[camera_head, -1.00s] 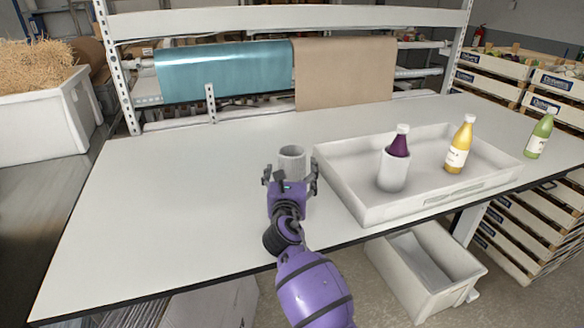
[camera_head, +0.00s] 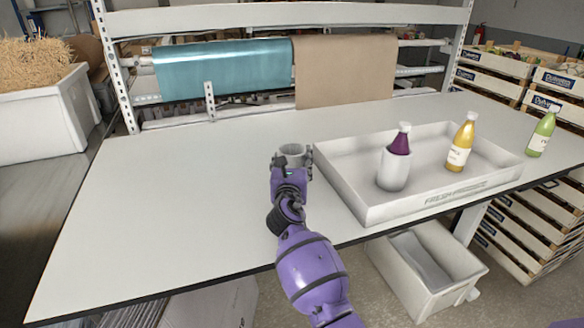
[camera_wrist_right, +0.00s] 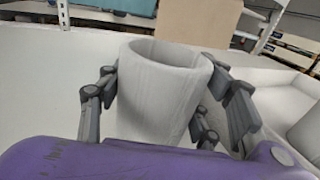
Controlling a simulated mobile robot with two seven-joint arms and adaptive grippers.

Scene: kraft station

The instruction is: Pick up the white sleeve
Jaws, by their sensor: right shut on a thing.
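The white sleeve (camera_head: 291,149) is a short hollow cylinder, upright, left of the tray on the white table. In the right wrist view the sleeve (camera_wrist_right: 160,95) stands between the fingers, its open rim facing up. My right gripper (camera_head: 291,163) is shut on it, with fingers on both sides (camera_wrist_right: 165,100). The gripper hides the sleeve's lower part in the head view, so I cannot tell whether its base touches the table. My left gripper is not in view.
A white tray (camera_head: 372,212) holds a purple bottle (camera_head: 400,143) in another white sleeve (camera_head: 393,171) and a yellow bottle (camera_head: 460,147). A green bottle (camera_head: 541,132) stands right of the tray. The table's left side (camera_head: 150,210) is clear.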

